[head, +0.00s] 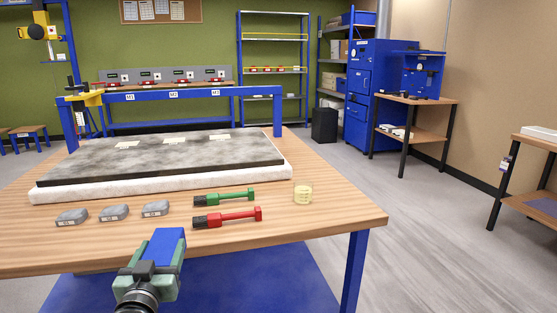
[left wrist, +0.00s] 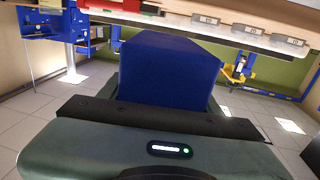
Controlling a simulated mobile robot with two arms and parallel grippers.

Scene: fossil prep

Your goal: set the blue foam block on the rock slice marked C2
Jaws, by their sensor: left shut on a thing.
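My left gripper (head: 160,252) is shut on the blue foam block (head: 166,243), in front of the table's near edge. In the left wrist view the block (left wrist: 172,72) fills the middle, between the fingers. Three grey rock slices with small white labels lie in a row on the near left of the table: a left one (head: 71,217), a middle one (head: 114,212) and a right one (head: 155,208). Their labels are too small to read, so I cannot tell which is C2. My right gripper is not in view.
A dark slab (head: 80,170) with pale labels lies on a white bed (head: 120,187) behind the slices. A blue gantry (head: 200,92) spans the table's back.

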